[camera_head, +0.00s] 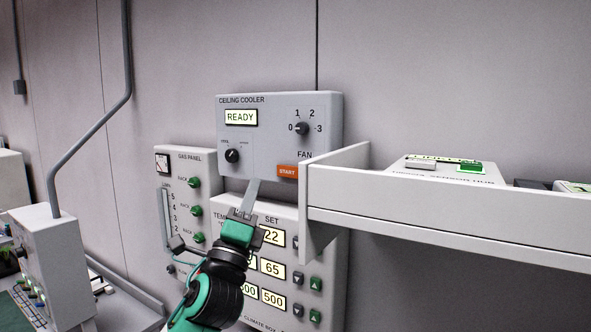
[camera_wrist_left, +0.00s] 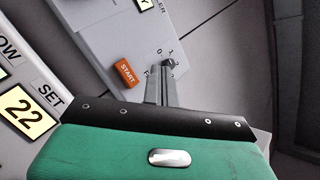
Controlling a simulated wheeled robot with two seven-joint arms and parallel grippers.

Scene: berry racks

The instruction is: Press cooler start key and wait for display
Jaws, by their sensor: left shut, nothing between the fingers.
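The ceiling cooler panel (camera_head: 268,148) is a grey box on the wall. Its display (camera_head: 241,117) reads READY. The orange start key (camera_head: 287,171) is at its lower right, partly cut off by the shelf end in the head view. The key also shows in the left wrist view (camera_wrist_left: 126,72), left of the fingertips. My left gripper (camera_head: 252,184) is shut and empty, its fingers pointing up at the panel's lower edge, left of and a little below the key. In the left wrist view the shut fingers (camera_wrist_left: 162,88) appear apart from the key. My right gripper is not in view.
A fan dial (camera_head: 302,128) and a smaller knob (camera_head: 232,156) are on the cooler panel. A white shelf (camera_head: 440,217) juts out close to the key's right. The gas panel (camera_head: 185,158) and climate box panel (camera_head: 318,262) lie below and left.

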